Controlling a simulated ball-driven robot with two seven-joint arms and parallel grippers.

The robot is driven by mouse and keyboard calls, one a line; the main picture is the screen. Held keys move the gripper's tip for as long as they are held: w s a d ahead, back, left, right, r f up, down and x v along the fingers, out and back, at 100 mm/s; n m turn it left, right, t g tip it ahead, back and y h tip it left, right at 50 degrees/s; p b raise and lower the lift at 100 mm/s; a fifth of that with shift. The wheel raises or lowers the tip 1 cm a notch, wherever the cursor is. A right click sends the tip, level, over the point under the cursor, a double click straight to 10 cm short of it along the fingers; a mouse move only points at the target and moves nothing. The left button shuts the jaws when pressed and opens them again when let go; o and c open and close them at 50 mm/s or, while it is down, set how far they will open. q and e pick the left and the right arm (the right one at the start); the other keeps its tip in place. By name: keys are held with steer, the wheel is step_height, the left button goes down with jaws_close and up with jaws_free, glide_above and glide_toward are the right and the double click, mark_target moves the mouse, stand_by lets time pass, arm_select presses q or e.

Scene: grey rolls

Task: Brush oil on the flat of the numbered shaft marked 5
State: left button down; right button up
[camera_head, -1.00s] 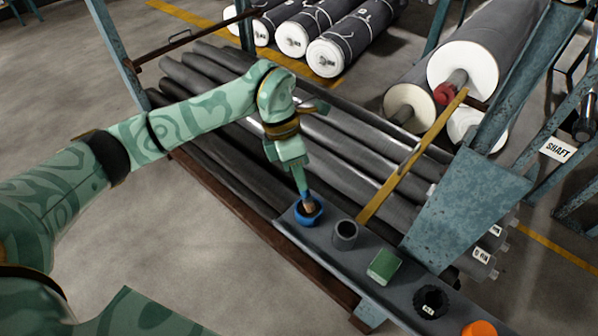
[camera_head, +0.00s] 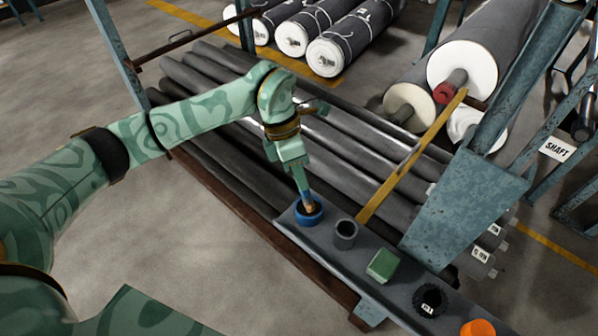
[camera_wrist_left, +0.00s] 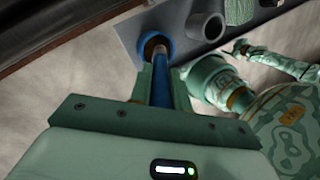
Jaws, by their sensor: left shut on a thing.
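My left gripper (camera_head: 301,180) is shut on a brush (camera_head: 308,205) with a blue handle, held nearly upright, tip down. The brush's lower end is in the mouth of the blue pot (camera_head: 299,218) at the left end of the grey shelf. In the left wrist view the blue handle (camera_wrist_left: 161,85) runs between the fingers to the blue pot (camera_wrist_left: 140,48); the bristle tip is hidden there. Several dark shafts (camera_head: 340,145) lie side by side on the rack. Tags (camera_head: 482,254) show at their right ends, but I cannot read which is 5. My right gripper does not show.
On the grey shelf (camera_head: 330,262) stand a grey cup (camera_head: 345,233), a green block (camera_head: 382,265), a black toothed ring (camera_head: 430,299) and an orange item (camera_head: 478,328). A yellow bar (camera_head: 400,170) crosses above the shafts. A blue-grey post (camera_head: 465,205) stands at the right.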

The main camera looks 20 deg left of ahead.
arm_select(q)
steer(key=shift+r+p, duration=2.5)
steer(key=shift+r, duration=1.05)
steer(key=shift+f, duration=0.1)
